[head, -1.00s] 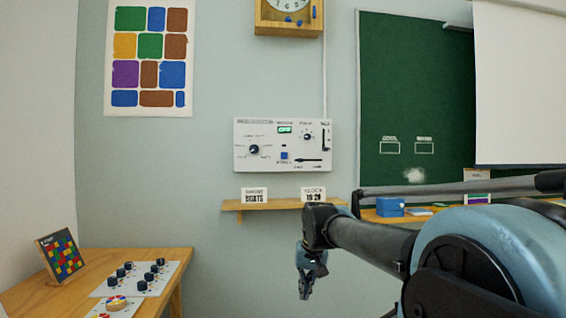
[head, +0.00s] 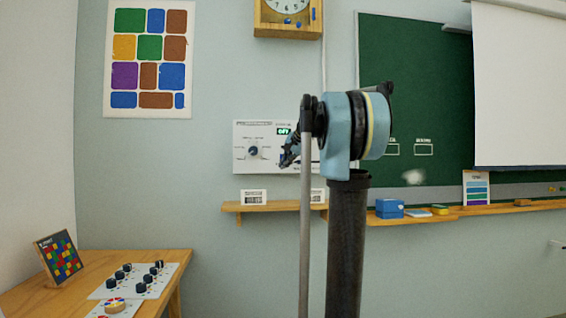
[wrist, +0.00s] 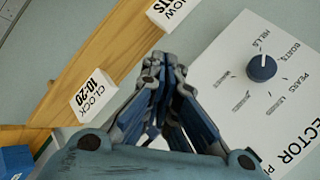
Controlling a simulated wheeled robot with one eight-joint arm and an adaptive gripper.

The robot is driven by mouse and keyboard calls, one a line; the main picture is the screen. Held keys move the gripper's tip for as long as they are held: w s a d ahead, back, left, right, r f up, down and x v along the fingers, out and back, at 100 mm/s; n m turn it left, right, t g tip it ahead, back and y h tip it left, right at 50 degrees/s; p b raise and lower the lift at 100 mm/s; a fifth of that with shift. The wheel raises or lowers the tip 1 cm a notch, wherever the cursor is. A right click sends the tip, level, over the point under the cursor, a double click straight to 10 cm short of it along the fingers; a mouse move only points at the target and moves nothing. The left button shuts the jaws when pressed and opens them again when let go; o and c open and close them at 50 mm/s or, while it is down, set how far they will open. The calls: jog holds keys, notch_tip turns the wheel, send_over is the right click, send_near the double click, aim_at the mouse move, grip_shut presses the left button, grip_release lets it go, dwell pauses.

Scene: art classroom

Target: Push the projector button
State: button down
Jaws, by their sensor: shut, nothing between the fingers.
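A white control panel (head: 240,140) hangs on the wall in the head view, with a round dark knob (head: 253,151) on its left and a small green-lit display (head: 284,131) at the top. My gripper (head: 286,160) is in front of the panel's middle and hides the place of the blue square button; my arm covers the right part. In the wrist view my gripper (wrist: 163,62) is shut and empty. The panel (wrist: 225,105) is at the right there, its blue knob (wrist: 261,68) among word labels. The button is not visible there. I cannot tell whether my fingertips touch the panel.
A wooden wall shelf (head: 272,206) with two white cards is below the panel; its card (wrist: 93,95) reads "CLOCK 10-20" in the wrist view. A table (head: 30,296) with knob boards is at lower left. A green chalkboard (head: 430,100) is at right.

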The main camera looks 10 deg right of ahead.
jog(key=shift+m, duration=0.4)
jog(key=w+r, duration=0.2)
jog(key=w, duration=0.1)
jog(key=shift+w+d+r, duration=0.2)
jog(key=shift+d+r, duration=0.1)
jog(key=shift+d, duration=0.05)
jog(key=w, duration=0.8)
jog(key=shift+w, duration=0.35)
jog(key=shift+w, duration=0.1)
dwell(0.9)
jog(key=shift+w, duration=0.3)
jog(key=shift+w, duration=0.45)
dwell(0.8)
jog(key=shift+s, duration=0.9)
